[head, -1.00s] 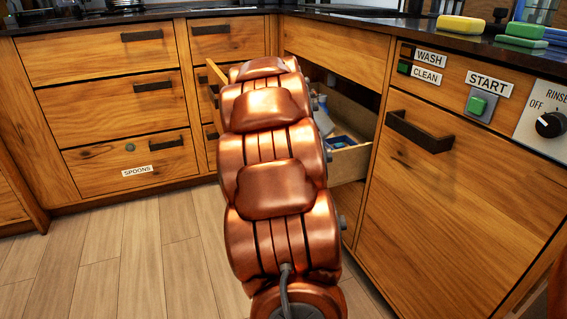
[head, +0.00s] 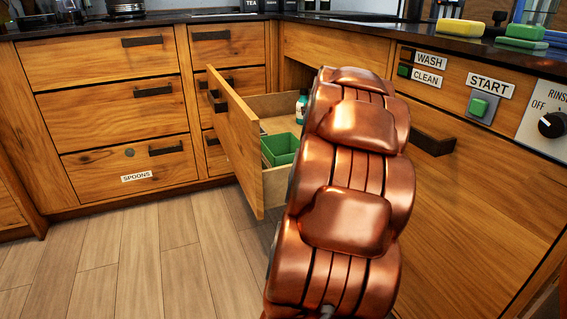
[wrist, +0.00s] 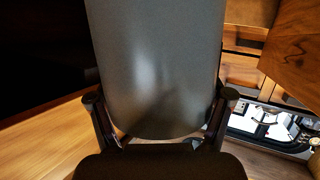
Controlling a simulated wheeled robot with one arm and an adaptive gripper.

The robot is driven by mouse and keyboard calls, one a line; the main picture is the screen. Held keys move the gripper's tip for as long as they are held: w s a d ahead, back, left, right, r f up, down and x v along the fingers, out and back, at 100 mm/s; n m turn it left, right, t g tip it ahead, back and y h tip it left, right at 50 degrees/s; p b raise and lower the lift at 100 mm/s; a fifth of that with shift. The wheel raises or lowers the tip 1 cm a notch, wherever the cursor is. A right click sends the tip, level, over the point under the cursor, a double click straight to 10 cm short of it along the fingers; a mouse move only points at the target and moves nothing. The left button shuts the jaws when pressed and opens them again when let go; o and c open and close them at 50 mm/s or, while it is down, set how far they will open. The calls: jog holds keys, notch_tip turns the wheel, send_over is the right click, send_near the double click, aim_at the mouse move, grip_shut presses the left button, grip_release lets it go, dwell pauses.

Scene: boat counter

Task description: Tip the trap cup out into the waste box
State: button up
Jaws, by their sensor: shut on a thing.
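My gripper (wrist: 162,104) is shut on a smooth grey cylinder, which I take to be the trap cup (wrist: 158,60). A finger is on each side of it near its rounded lower end in the picture. The cup's upper end runs out of the wrist view, so its opening and contents are hidden. In the head view my arm hides the gripper and the cup. A green open box (head: 283,147) stands in the pulled-out drawer, partly behind my arm. No label shows on it, so I cannot tell whether it is the waste box.
The open drawer (head: 236,142) juts out left of my arm, with a bottle (head: 301,107) inside. The dishwasher-like front with the START button (head: 478,107) stands close on the right. Sponges (head: 460,28) lie on the counter. The floor (head: 150,250) at left is clear.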

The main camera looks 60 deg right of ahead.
dwell(0.3)
notch_tip(320, 180, up, 6)
jog(key=p, duration=0.4)
jog(key=shift+p, duration=0.4)
